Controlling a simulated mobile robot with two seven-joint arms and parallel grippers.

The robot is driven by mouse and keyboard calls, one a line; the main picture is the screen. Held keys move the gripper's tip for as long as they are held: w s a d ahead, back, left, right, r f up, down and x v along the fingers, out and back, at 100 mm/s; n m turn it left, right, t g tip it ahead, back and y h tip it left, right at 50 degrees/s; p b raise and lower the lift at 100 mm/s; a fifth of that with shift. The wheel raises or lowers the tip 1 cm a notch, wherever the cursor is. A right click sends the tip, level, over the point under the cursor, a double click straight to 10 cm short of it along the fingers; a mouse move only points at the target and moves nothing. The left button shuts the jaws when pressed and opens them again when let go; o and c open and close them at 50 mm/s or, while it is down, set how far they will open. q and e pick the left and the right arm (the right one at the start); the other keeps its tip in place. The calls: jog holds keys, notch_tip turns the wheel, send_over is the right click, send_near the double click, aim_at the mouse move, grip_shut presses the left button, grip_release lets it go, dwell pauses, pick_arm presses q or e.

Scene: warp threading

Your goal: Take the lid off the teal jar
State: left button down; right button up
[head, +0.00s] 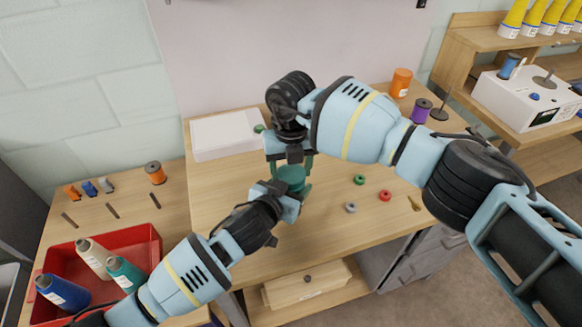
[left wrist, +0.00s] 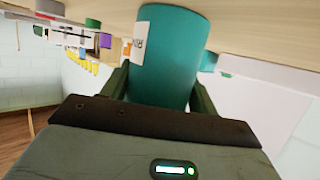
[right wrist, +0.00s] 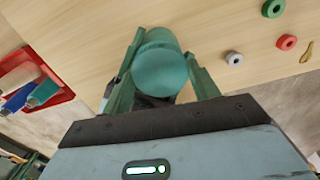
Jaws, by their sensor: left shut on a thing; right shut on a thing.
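The teal jar (head: 292,188) stands on the wooden table. Its teal side with a white label also shows in the left wrist view (left wrist: 165,55). My left gripper (head: 288,196) is shut on the jar's body from the front left. The jar's lid (head: 292,173) is a round teal disc, seen from above in the right wrist view (right wrist: 159,72). My right gripper (head: 291,166) reaches down from behind and is shut on the lid, one finger on each side. Whether there is a gap between lid and jar cannot be told.
A white box (head: 225,134) lies behind left. Green (head: 359,180), red (head: 384,195) and grey (head: 350,208) rings lie to the right. A purple spool (head: 421,111) and orange spool (head: 401,83) stand at the back right.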

jog(key=o, duration=1.1)
jog(key=shift+r, duration=0.1)
jog(key=shift+r, duration=2.45)
jog(key=c, duration=0.3)
notch_tip(320, 180, up, 3)
jog(key=shift+n, duration=0.6)
jog(key=shift+f, duration=4.05)
